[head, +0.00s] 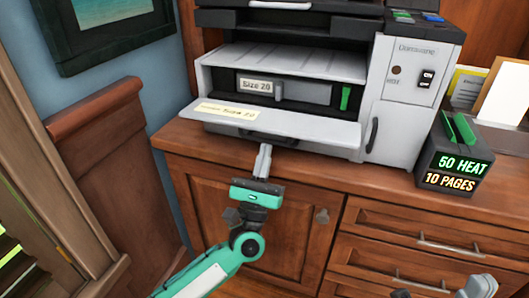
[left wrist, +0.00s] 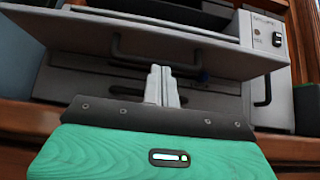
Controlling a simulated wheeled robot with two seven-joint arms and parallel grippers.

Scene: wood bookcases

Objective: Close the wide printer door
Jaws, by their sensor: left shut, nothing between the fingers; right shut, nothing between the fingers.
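The printer (head: 400,95) stands on the wooden cabinet top. Its wide door (head: 300,125) is folded down and open, sticking out toward me like a shelf, with a paper label on its left part. Inside the opening are a "Size 20" panel and a green lever (head: 345,97). My left gripper (head: 264,150) is shut and empty, its fingertips just below the door's front edge. In the left wrist view the shut fingers (left wrist: 160,72) point up at the underside of the wide door (left wrist: 210,50); I cannot tell if they touch. My right gripper (head: 440,290) is shut at the bottom right, partly cut off.
A dark box (head: 455,160) reading "50 HEAT" and "10 PAGES" stands right of the printer. Cards (head: 505,95) stand behind it. Cabinet doors and drawers (head: 425,265) lie below the top. A wooden side panel (head: 110,170) rises at the left.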

